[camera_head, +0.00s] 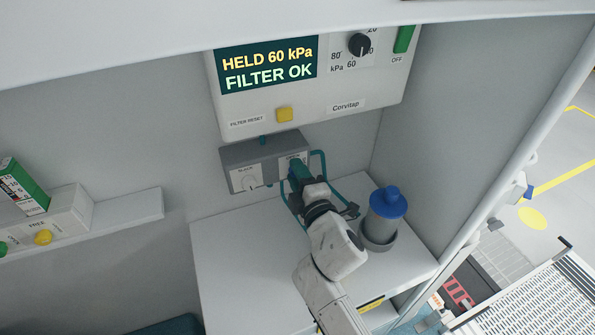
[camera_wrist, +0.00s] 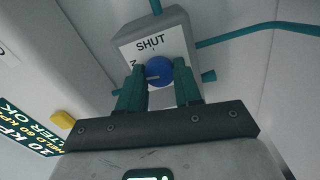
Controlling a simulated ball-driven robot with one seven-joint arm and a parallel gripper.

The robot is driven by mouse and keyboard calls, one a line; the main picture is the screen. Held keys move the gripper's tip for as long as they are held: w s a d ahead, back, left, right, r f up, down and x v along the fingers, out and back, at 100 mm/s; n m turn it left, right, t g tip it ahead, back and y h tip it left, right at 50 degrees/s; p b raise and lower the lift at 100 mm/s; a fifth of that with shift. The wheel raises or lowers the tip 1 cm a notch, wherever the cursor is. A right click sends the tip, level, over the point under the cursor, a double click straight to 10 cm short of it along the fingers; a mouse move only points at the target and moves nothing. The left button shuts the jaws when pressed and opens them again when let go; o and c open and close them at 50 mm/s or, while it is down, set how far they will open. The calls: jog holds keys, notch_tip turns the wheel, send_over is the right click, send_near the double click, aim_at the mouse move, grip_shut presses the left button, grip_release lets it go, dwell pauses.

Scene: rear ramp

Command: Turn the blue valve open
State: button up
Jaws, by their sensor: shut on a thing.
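The blue valve (camera_wrist: 160,71) is a round knob on a grey box with a white plate in the wrist view. The plate reads "SHUT" above the knob, and part of another label shows at its left. A pale mark on the knob lies toward the left. My gripper (camera_wrist: 160,82) is shut on the knob, with one teal finger on each side. In the head view my gripper (camera_head: 297,174) reaches the right end of the grey valve box (camera_head: 264,150) and hides the knob.
Above is a panel with a screen (camera_head: 267,65) reading "HELD 60 kPa FILTER OK" and a yellow button (camera_head: 285,115). A blue-capped canister (camera_head: 385,210) stands close right of my arm. Teal tubing (camera_head: 319,165) runs beside my gripper.

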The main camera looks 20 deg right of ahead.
jog(key=shift+n, duration=0.7)
jog(key=shift+f, duration=0.1)
jog(key=o, duration=1)
jog(key=shift+o, duration=0.2)
jog(key=shift+s, duration=0.1)
jog(key=s, duration=1)
jog(key=shift+s, duration=0.3)
